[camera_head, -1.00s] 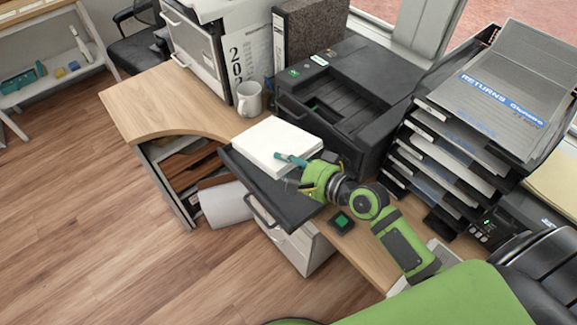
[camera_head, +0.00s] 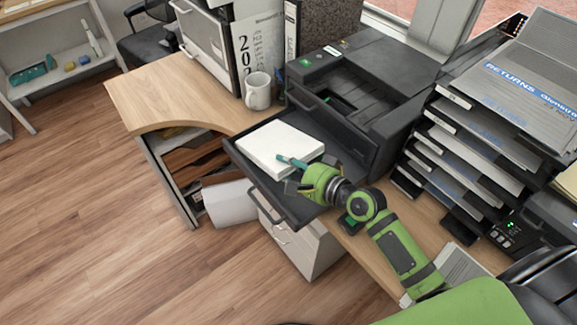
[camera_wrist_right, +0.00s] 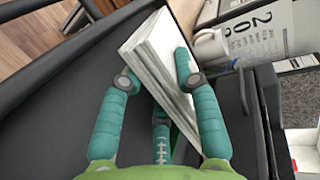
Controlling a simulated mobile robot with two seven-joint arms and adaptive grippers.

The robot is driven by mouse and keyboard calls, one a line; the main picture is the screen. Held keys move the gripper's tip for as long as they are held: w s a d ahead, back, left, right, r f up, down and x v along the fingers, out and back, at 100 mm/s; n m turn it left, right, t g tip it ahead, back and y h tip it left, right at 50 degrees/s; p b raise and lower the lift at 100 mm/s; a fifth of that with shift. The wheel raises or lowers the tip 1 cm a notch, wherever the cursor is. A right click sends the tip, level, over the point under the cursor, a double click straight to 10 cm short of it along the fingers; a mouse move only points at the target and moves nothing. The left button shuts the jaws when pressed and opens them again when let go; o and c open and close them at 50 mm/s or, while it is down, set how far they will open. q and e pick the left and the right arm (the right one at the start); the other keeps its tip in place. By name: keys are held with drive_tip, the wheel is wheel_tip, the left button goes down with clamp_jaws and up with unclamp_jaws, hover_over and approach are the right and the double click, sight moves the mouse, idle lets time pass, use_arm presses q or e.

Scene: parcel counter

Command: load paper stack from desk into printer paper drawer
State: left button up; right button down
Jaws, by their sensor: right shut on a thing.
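The white paper stack (camera_head: 281,145) is over the pulled-out black paper drawer (camera_head: 262,189), within its outline. Whether it touches the drawer floor I cannot tell. My right gripper (camera_head: 290,164) is shut on the near edge of the stack. In the right wrist view the stack (camera_wrist_right: 160,62) lies between the teal fingers, with the dark drawer floor (camera_wrist_right: 62,100) around it. The black printer (camera_head: 350,85) stands behind the drawer. My left gripper is not in view.
A white mug (camera_head: 257,91) stands on the wooden desk (camera_head: 165,97) left of the printer. A tall rack of trays (camera_head: 455,155) stands close on the right. White cabinet drawers (camera_head: 298,245) are below. The desk's left part is clear.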

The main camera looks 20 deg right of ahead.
drive_tip(key=shift+w+f, duration=0.1)
idle(0.3)
drive_tip(key=c, duration=0.8)
unclamp_jaws()
drive_tip(key=shift+f, duration=0.15)
drive_tip(key=shift+s+r, duration=0.2)
drive_tip(key=shift+s, duration=0.1)
drive_tip(key=shift+p+v, duration=0.5)
drive_tip(key=shift+v, duration=0.4)
drive_tip(key=shift+s+a+p+v, duration=0.15)
drive_tip(key=shift+p+v, duration=0.1)
drive_tip(key=shift+v, duration=0.5)
drive_tip(key=shift+s+a+p+v, duration=0.1)
drive_tip(key=shift+a+p+v, duration=0.1)
drive_tip(key=shift+v, duration=0.6)
drive_tip(key=shift+s+a+p+v, duration=0.15)
drive_tip(key=shift+p+v, duration=0.1)
drive_tip(key=shift+v, duration=0.5)
